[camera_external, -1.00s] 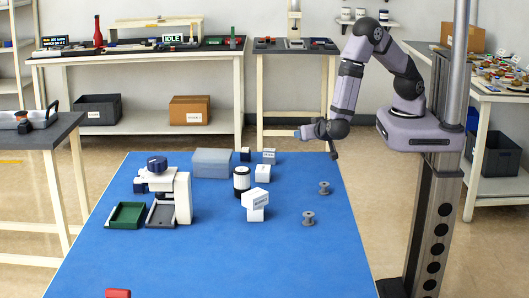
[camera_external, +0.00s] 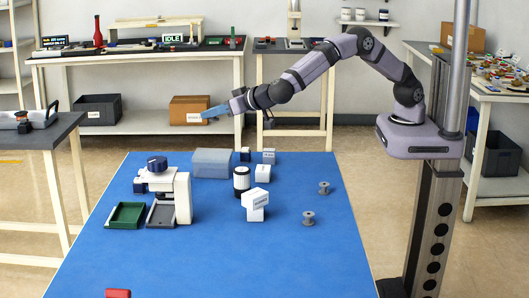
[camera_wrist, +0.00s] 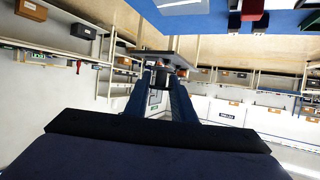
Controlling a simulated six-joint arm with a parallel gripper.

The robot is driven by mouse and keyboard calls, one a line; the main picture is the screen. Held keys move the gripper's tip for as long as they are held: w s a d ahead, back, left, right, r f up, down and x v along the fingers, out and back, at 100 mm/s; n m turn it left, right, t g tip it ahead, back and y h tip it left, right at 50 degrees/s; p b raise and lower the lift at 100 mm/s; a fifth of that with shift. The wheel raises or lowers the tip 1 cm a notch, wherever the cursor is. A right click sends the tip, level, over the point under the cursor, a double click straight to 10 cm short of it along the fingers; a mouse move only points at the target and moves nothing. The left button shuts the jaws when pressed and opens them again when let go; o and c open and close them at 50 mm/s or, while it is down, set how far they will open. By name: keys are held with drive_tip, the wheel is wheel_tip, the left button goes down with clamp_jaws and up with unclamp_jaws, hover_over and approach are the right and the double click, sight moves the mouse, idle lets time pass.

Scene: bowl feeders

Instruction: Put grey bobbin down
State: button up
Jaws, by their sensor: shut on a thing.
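My gripper (camera_external: 213,112) is held out to the left, high up beyond the back edge of the blue table in the external view. The held bobbin is too small to make out in the external view. Two other grey bobbins stand apart on the right part of the blue table, one farther back (camera_external: 324,188) and one nearer (camera_external: 308,219).
The blue table (camera_external: 250,265) holds a white machine (camera_external: 183,198), green tray (camera_external: 125,215), grey tray (camera_external: 161,215), grey box (camera_external: 212,162), black-and-white cylinder (camera_external: 242,180) and white blocks (camera_external: 255,205). A red piece (camera_external: 118,293) lies in front. The table's front right is clear.

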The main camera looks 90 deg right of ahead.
sight(214, 154)
drive_tip(key=shift+w+a+f+n+t+y, duration=0.15)
drive_tip(key=shift+a+n+y, duration=0.1)
drive_tip(key=shift+n+y, duration=0.2)
drive_tip(key=shift+s+a+f+n+t+y, duration=0.15)
drive_tip(key=shift+a+n+y, duration=0.1)
drive_tip(key=shift+n+y, duration=0.15)
drive_tip(key=shift+w+f, duration=0.1)
drive_tip(key=shift+f, duration=4.9)
drive_tip(key=shift+f, duration=0.1)
drive_tip(key=o, duration=1)
drive_tip(key=b+v, duration=0.1)
drive_tip(key=v, duration=1.1)
